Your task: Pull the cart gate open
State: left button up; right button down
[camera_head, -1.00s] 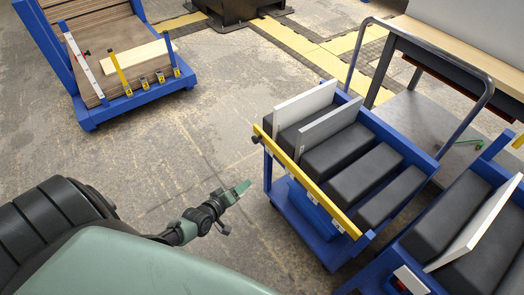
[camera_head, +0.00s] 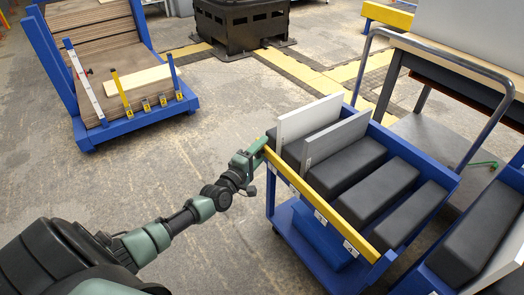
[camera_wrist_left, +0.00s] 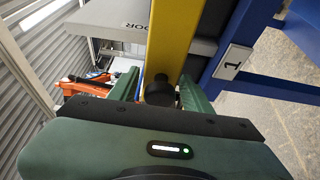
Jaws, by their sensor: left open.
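The cart gate is a yellow bar (camera_head: 318,199) along the near side of a blue cart (camera_head: 292,218). In the left wrist view the yellow bar (camera_wrist_left: 170,48) runs down toward a dark round knob (camera_wrist_left: 188,97) at its end. My left gripper (camera_head: 258,146) is at the far left end of the bar. In the left wrist view its open fingers (camera_wrist_left: 160,92) stand on both sides of the bar's end and the knob; I cannot tell whether they touch. My right gripper is not in view.
The cart holds dark padded blocks, a white board (camera_head: 308,117) and a grey board (camera_head: 336,139). A second blue cart (camera_head: 432,280) stands close at the right. A blue cart with boards (camera_head: 138,124) stands at the back left. Bare floor (camera_head: 200,130) lies between.

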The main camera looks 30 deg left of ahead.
pick_arm(q)
jog(key=shift+w, duration=0.25)
jog(key=shift+c, duration=0.3)
grip_shut()
dwell(1.0)
